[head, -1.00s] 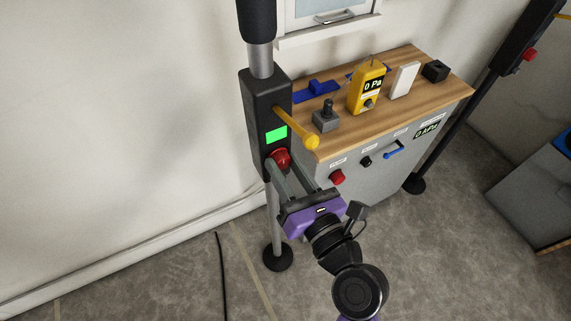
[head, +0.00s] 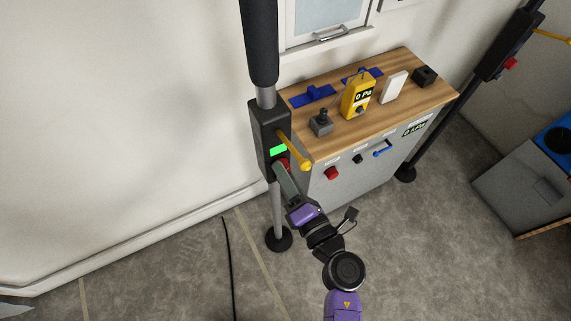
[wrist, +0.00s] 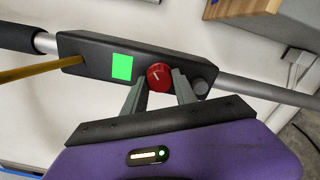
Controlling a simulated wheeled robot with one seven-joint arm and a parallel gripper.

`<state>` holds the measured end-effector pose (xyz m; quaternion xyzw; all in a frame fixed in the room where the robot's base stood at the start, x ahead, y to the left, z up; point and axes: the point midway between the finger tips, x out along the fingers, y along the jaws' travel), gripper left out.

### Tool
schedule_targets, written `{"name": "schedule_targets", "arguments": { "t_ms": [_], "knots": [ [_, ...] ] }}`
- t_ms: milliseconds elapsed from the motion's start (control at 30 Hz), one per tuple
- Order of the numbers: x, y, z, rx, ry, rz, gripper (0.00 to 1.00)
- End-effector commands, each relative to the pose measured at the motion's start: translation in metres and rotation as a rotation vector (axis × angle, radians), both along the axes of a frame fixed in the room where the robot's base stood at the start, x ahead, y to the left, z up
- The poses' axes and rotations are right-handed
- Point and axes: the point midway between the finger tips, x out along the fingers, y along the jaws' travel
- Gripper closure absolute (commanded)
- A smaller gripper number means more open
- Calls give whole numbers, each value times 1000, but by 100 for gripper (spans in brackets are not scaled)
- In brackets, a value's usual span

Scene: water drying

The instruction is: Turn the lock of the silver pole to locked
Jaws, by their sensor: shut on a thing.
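The silver pole (head: 278,210) stands upright on a round black foot, with a black lock box (head: 266,141) on it. The box has a green screen (wrist: 122,67), a yellow lever (head: 293,150) and a red knob. In the wrist view the red knob (wrist: 159,77) sits between the two grey fingers of my gripper (wrist: 160,88), which is shut on it. The knob has a small pale mark on its face. In the head view my gripper (head: 283,172) hides most of the knob.
A wood-topped cabinet (head: 350,170) stands just right of the pole, with a yellow gauge (head: 358,96) and other devices on top. A second black pole unit (head: 510,48) stands farther right. A black cable (head: 230,270) lies on the open floor.

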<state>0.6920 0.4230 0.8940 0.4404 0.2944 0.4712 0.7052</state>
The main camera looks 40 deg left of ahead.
Motion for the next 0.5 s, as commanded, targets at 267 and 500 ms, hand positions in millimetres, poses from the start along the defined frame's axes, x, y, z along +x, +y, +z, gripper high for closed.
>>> {"name": "schedule_targets", "arguments": {
  "t_ms": [267,500],
  "knots": [
    [1,-1,5,99,246,-2,100],
    [1,0,4,179,435,-2,100]
  ]
}}
